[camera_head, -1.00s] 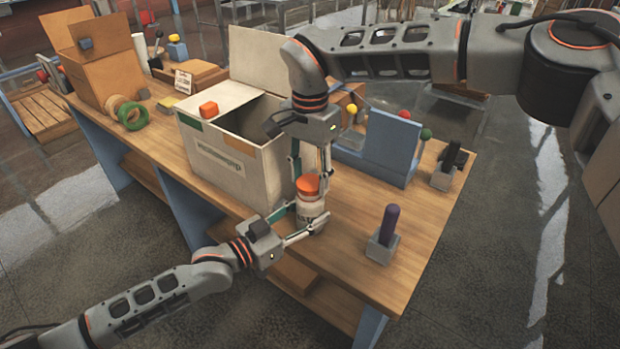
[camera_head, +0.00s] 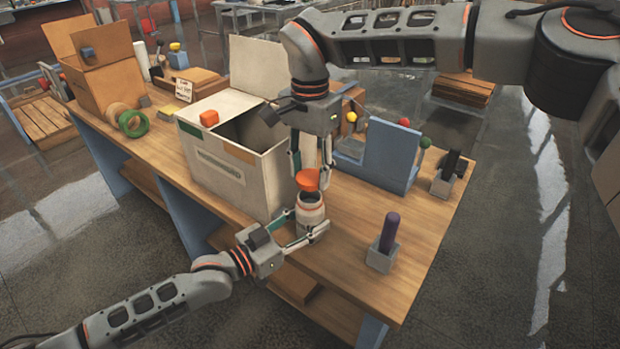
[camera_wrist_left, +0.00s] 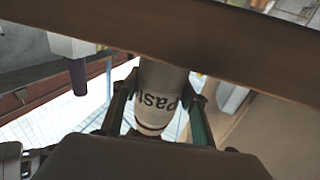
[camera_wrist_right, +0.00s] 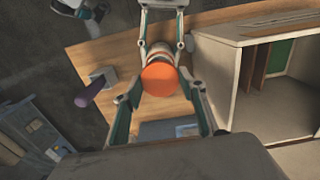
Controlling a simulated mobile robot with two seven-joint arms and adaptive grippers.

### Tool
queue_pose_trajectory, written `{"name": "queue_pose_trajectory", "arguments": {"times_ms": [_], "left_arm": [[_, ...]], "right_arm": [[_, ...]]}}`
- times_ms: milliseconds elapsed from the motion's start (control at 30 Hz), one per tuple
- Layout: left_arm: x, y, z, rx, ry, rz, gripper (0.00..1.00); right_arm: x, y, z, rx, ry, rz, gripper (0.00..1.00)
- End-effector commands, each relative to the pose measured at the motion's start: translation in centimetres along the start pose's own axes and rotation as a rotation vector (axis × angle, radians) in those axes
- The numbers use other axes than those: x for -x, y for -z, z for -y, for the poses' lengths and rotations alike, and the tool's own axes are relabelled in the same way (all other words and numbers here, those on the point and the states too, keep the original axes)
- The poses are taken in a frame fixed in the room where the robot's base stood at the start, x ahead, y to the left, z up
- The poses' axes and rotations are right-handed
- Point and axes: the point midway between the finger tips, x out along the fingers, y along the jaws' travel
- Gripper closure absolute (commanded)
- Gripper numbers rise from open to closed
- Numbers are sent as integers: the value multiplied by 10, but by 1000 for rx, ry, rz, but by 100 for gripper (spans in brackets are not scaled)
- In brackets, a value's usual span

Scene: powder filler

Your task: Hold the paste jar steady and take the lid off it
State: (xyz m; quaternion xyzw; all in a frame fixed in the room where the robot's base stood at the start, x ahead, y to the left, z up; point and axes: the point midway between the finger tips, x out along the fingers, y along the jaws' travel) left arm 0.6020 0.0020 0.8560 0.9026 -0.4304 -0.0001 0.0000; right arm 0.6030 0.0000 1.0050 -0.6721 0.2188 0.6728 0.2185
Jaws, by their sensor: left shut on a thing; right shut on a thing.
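The white paste jar (camera_head: 311,210) stands upright on the wooden table, its dark open mouth showing in the head view. My left gripper (camera_head: 305,234) is shut around the jar's body from the front left. In the left wrist view the jar (camera_wrist_left: 161,95) shows its "Paste" lettering between the fingers. The orange lid (camera_head: 308,179) is off the jar, slightly above and behind its mouth. My right gripper (camera_head: 311,170) points down from above and is shut on the lid. In the right wrist view the lid (camera_wrist_right: 159,79) covers most of the jar.
A large white box (camera_head: 232,170) with open flaps stands close behind and left of the jar. A blue stand (camera_head: 385,155) with coloured knobs is at the back right. A purple-handled tool in a grey block (camera_head: 382,256) stands to the right. The tabletop between is clear.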

Motion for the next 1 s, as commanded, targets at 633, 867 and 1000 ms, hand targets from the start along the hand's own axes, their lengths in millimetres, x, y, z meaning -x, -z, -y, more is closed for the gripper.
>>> {"name": "queue_pose_trajectory", "arguments": {"times_ms": [633, 867, 1000], "left_arm": [[0, 0, 0, 0, 0, -1, 38], [8, -1, 1, 0, 1, 1, 38], [30, -1, 1, 0, 1, 2, 38]], "right_arm": [[12, 0, 0, -1, 0, 0, 85], [12, 0, 0, 0, 0, 0, 85], [12, 0, 0, -1, 0, 0, 85]]}}
